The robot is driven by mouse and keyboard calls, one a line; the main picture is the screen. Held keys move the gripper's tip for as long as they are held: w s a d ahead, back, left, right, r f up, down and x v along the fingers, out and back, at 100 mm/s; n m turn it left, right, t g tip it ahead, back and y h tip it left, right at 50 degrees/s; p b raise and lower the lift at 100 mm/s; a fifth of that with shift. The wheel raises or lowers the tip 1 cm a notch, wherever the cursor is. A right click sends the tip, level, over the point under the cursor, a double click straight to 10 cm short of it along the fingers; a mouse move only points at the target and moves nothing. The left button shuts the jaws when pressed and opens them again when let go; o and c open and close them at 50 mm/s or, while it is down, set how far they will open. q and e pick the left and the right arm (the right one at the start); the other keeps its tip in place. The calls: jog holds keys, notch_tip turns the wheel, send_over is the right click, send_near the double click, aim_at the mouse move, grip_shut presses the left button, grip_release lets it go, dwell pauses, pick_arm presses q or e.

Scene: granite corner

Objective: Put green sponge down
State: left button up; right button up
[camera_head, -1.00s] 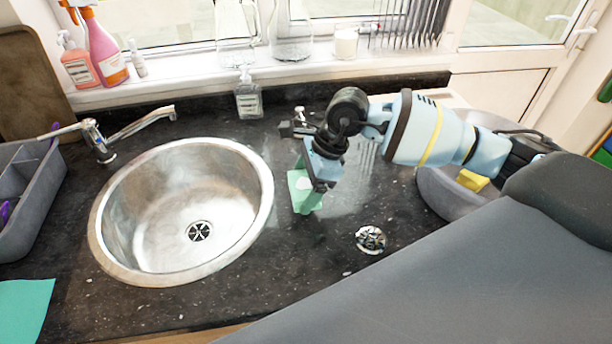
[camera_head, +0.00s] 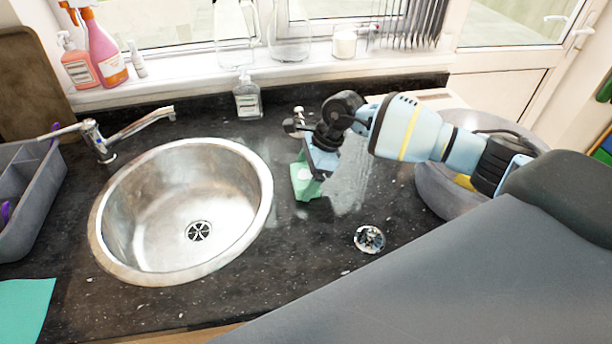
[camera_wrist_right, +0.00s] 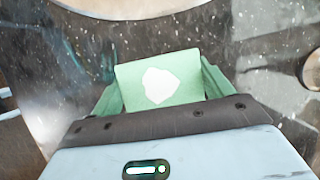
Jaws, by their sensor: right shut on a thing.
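The green sponge (camera_head: 305,182) is at my right gripper (camera_head: 312,174), over the dark worktop just right of the round sink. In the right wrist view the green sponge (camera_wrist_right: 160,82), with a pale patch on its face, sits between the green fingers of my right gripper (camera_wrist_right: 160,88), which is shut on it. I cannot tell whether the sponge touches the worktop. My left gripper is not in view.
A round steel sink (camera_head: 182,208) is left of the sponge. A soap bottle (camera_head: 247,98) stands behind. A metal drain strainer (camera_head: 369,239) lies in front right. A grey basin (camera_head: 436,190) is at the right, a grey caddy (camera_head: 30,200) at the left. Worktop around the sponge is clear.

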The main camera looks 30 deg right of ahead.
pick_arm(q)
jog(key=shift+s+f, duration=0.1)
pick_arm(e)
jog(key=shift+f, duration=0.15)
jog(key=o, duration=1.3)
jog(key=shift+c, duration=0.2)
jog(key=shift+r, duration=0.2)
jog(key=shift+d+r, duration=0.15)
jog(key=shift+r, duration=0.1)
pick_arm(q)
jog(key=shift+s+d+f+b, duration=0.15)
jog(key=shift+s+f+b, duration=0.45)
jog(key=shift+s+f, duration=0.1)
pick_arm(e)
jog(key=v, duration=1.1)
jog(key=shift+r, duration=0.15)
jog(key=shift+d, duration=0.1)
